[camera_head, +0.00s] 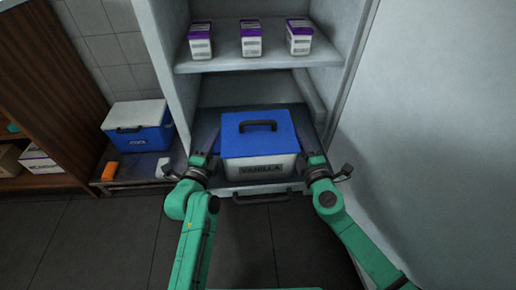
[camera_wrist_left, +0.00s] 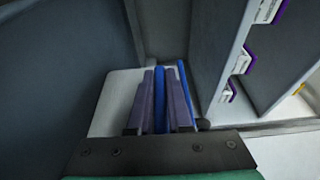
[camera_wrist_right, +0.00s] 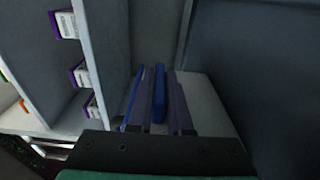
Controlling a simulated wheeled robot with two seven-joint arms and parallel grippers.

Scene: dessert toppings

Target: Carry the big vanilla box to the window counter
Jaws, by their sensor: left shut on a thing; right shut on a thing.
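The big vanilla box (camera_head: 260,165) has a white body marked VANILLA, a blue lid and a black handle on top. It sits upright on the pulled-out drawer (camera_head: 263,197) at the bottom of the open cabinet. My left gripper (camera_head: 212,152) is at the box's left side; in the left wrist view its fingers (camera_wrist_left: 160,100) are shut on a blue edge of the box. My right gripper (camera_head: 305,155) is at the right side; in the right wrist view its fingers (camera_wrist_right: 159,100) are shut on the opposite blue edge. The box's underside is hidden.
Purple-topped cartons (camera_head: 251,38) stand on the shelf (camera_head: 258,62) above the box. The open door (camera_head: 425,120) stands on the right. A blue-and-white cooler (camera_head: 139,126) and an orange item (camera_head: 110,171) are on a low stand at left, beside a wooden shelf unit (camera_head: 50,90).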

